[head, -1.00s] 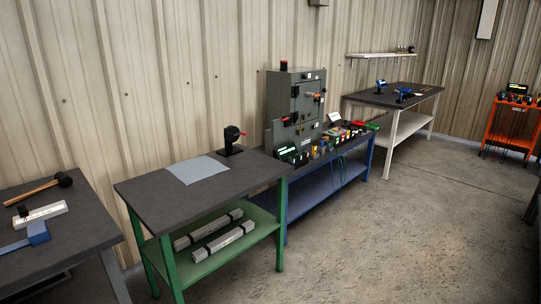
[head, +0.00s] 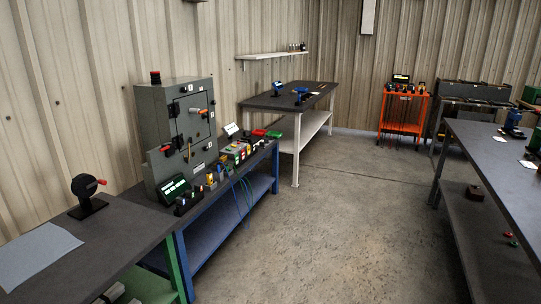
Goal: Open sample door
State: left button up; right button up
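A grey enclosure (head: 165,125) stands at the back of the blue-legged bench (head: 221,234) left of centre in the head view. Its door (head: 193,119) is a grey panel on the front that looks shut. Orange and red-tipped handles (head: 203,112) stick out from the door, and a red button sits on top of the enclosure. I cannot tell whether this door is the sample door. Neither of my grippers is in view.
A green-legged bench (head: 100,254) with a grey sheet and a black stand with a red handle (head: 88,194) is at lower left. A dark bench (head: 500,180) stands right. The middle floor is clear.

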aim_at(188, 123)
jog(key=i+j, duration=0.15)
jog(key=i, duration=2)
jog(key=l+z, duration=0.05)
jog(key=l, duration=0.1)
